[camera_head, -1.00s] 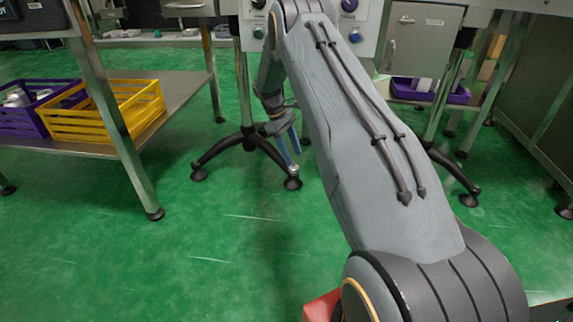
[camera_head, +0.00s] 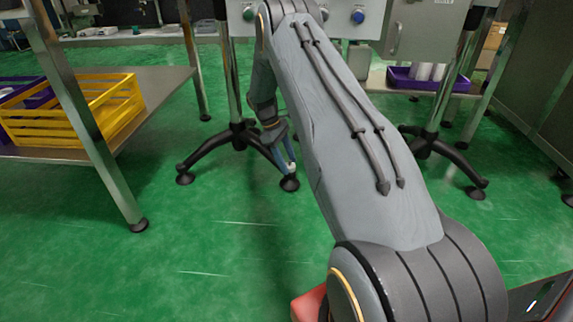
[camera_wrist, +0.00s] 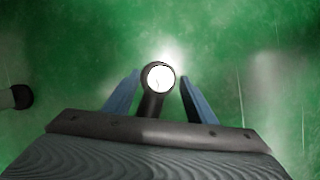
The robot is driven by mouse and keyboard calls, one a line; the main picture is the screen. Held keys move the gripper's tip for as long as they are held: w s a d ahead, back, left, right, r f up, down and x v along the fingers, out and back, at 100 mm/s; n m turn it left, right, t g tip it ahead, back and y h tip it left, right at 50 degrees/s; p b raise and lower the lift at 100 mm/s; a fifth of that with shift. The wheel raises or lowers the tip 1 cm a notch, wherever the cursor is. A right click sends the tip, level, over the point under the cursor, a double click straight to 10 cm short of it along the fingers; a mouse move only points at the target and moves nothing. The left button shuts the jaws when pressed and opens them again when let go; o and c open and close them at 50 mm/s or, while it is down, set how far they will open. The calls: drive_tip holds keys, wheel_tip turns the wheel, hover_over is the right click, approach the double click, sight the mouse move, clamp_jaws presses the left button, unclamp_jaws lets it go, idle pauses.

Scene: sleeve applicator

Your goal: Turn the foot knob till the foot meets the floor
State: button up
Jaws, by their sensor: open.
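The foot knob (camera_wrist: 159,77) shows in the wrist view as a bright round cap at the end of a dark leg. In the head view, the foot (camera_head: 289,184) is the black pad under the end of a black stand leg (camera_head: 208,150). My gripper (camera_wrist: 160,76) is open. Its two blue fingers stand on either side of the knob and the leg's end, with a gap on each side. In the head view my gripper (camera_head: 288,160) points down just above that foot. Whether the foot touches the floor cannot be told.
Another foot (camera_wrist: 20,96) shows at the left of the wrist view. A steel table (camera_head: 170,88) with a yellow crate (camera_head: 75,112) stands at left. A second black stand base (camera_head: 435,142) is at right, near a purple tray (camera_head: 425,80). Green floor (camera_head: 220,240) in front is clear.

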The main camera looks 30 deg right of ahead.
drive_tip(key=shift+f, duration=0.1)
drive_tip(key=c, duration=1)
drive_tip(key=shift+c, duration=0.2)
drive_tip(key=shift+d+m+y+p, duration=0.15)
drive_tip(key=shift+m+y+p, duration=0.25)
drive_tip(key=shift+m, duration=0.6)
drive_tip(key=shift+w+d+m+g+y, duration=0.1)
drive_tip(key=shift+m+g+y, duration=0.2)
drive_tip(key=shift+m, duration=0.65)
drive_tip(key=shift+d+m+g+y, duration=0.1)
drive_tip(key=shift+m+y, duration=0.3)
drive_tip(key=shift+m, duration=0.55)
drive_tip(key=o, duration=1)
